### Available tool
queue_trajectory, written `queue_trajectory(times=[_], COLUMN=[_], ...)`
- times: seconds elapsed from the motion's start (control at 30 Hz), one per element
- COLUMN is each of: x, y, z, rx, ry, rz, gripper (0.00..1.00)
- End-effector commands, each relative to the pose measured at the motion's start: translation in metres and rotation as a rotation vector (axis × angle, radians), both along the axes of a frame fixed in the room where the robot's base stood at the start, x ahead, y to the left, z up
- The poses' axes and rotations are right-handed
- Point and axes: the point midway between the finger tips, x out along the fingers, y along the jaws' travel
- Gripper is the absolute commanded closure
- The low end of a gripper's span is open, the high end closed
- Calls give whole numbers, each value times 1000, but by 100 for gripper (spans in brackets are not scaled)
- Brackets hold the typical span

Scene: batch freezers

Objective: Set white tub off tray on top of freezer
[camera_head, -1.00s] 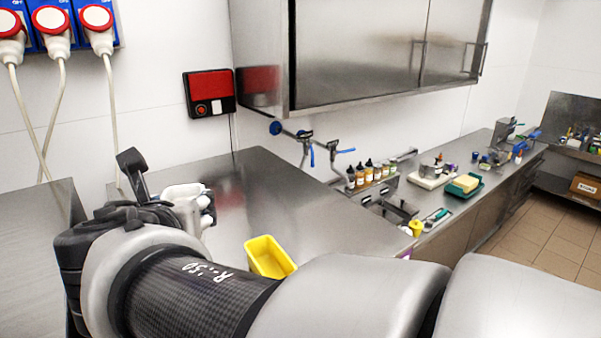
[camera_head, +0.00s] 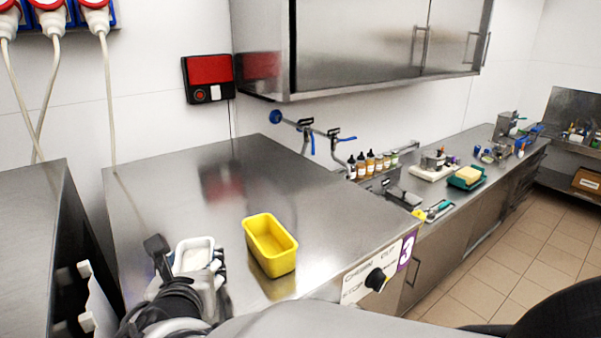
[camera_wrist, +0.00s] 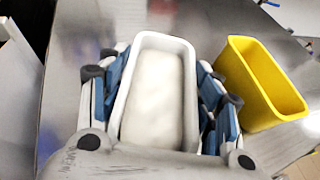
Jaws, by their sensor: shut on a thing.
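The white tub (camera_head: 193,256) is a small rectangular container with pale contents. It is between the fingers of my gripper (camera_head: 192,272), over the near left part of the steel freezer top (camera_head: 160,195). In the wrist view, the white tub (camera_wrist: 153,98) is upright, with the blue-padded fingers of my gripper (camera_wrist: 162,78) shut on its two long sides. I cannot tell whether its base touches the freezer top. No tray is clearly visible.
A yellow tub (camera_head: 271,245), apparently empty, stands close to the right of the white tub. A control panel with a black knob (camera_head: 376,280) is on the freezer front. A gap separates the left steel unit (camera_head: 30,205). The freezer top's back is clear.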

Motion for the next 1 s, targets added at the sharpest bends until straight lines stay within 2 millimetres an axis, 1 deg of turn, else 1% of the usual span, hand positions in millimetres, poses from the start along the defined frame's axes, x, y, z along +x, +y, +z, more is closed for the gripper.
queue_trajectory(times=[0.23, 0.33, 0.37, 0.7, 1.0], x=[0, 0, 0, 0, 0], y=[0, 0, 0, 0, 0], z=[1, -2, -3, -2, -2], rx=[3, 3, 1, 1, 1], ry=[-2, -2, -1, -1, -1], rz=[-1, -1, 0, 0, 0], gripper=[73, 73, 40, 18, 17])
